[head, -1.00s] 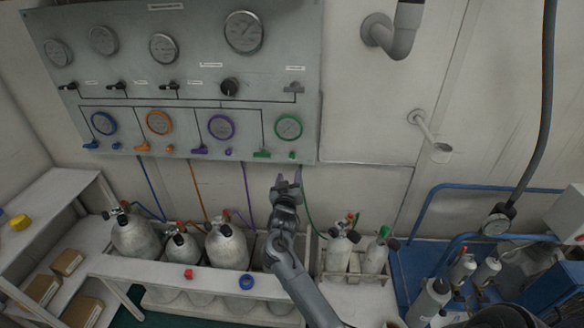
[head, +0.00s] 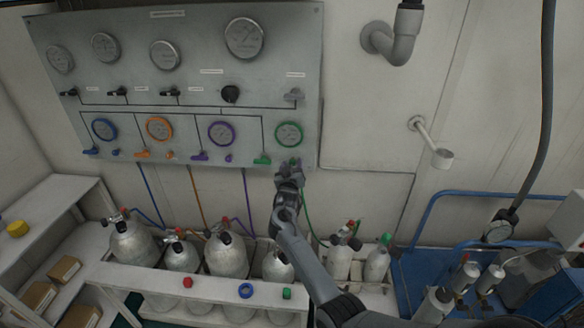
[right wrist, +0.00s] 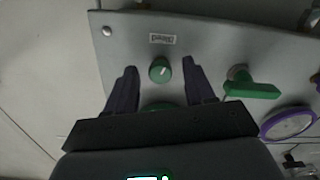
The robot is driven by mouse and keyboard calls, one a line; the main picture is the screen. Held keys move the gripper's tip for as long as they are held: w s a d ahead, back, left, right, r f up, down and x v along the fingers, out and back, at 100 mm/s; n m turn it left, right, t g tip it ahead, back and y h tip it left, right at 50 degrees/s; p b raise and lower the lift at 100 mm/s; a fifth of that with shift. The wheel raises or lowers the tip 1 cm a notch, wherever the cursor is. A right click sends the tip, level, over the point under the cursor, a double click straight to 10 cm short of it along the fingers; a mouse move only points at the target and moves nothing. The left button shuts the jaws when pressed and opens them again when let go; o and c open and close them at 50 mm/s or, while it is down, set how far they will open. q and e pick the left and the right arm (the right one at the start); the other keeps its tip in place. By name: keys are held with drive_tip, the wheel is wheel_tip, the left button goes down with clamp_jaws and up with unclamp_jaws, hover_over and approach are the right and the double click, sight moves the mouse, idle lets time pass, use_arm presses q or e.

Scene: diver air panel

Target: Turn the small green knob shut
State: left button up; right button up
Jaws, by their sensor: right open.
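The small green knob (right wrist: 160,69) is on the grey panel beside a small label, in the right wrist view. A white mark shows on its face. My right gripper (right wrist: 160,72) is open, with one dark finger on each side of the knob and a gap to it on both sides. In the head view my right gripper (head: 289,167) is at the panel's lower edge, below the green-rimmed gauge (head: 289,134), and largely hides the knob. I cannot tell how deep the fingertips reach along the knob. My left gripper is not in view.
A green lever (right wrist: 252,90) sits close beside the right-hand finger in the wrist view. A purple-rimmed gauge (right wrist: 288,123) lies beyond it. Grey cylinders (head: 225,255) stand in a white rack (head: 210,285) below the panel. A green hose (head: 310,222) hangs beside my right arm.

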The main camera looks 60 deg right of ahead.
drive_tip(key=shift+c, duration=0.5)
clamp_jaws()
